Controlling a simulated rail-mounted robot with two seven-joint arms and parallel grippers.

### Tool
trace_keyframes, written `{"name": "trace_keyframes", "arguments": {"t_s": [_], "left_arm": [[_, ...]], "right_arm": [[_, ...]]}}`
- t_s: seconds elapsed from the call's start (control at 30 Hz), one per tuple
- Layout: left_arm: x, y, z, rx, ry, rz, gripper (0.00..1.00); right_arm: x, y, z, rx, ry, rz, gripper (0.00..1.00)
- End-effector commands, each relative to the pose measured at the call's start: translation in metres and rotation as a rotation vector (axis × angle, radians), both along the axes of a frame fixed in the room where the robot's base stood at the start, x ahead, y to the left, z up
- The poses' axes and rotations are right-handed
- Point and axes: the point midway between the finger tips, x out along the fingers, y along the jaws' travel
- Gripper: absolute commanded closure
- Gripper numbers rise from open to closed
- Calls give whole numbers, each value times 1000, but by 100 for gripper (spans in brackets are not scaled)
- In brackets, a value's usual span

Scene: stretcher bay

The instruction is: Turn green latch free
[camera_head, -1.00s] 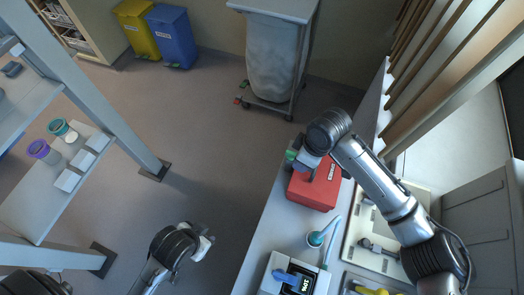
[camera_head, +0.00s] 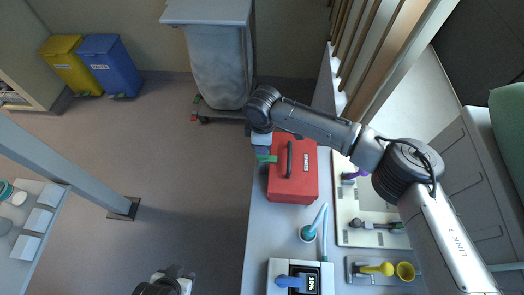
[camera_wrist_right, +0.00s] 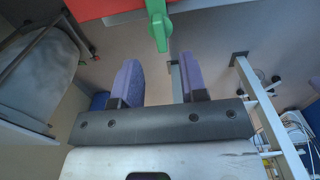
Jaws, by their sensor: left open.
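A red case (camera_head: 307,175) with a dark handle stands on the counter in the head view. Its green latch (camera_head: 266,158) shows at its left side. In the right wrist view the latch (camera_wrist_right: 158,27) hangs from the edge of the red case (camera_wrist_right: 95,8), with its lever pointing down the picture. My right gripper (camera_wrist_right: 160,65) is open, its two purple-padded fingers apart and nothing between them. The latch lies just beyond the fingertips, roughly in line with the gap. In the head view my right wrist hides part of the case's upper left corner. My left gripper (camera_head: 183,278) is open, low at the bottom edge, far from the case.
On the counter (camera_head: 258,235) are a teal-headed tool (camera_head: 308,233), a monitor with a display (camera_head: 311,284), and a pale tray (camera_head: 350,230) with tools. A laundry cart (camera_head: 217,70) stands behind. Open floor lies left of the counter.

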Motion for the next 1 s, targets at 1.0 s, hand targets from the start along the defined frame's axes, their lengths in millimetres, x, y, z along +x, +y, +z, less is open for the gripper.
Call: {"name": "trace_keyframes", "arguments": {"t_s": [1.0], "left_arm": [[0,2,1,7,0,-5,57]], "right_arm": [[0,0,-60,0,0,0,73]]}}
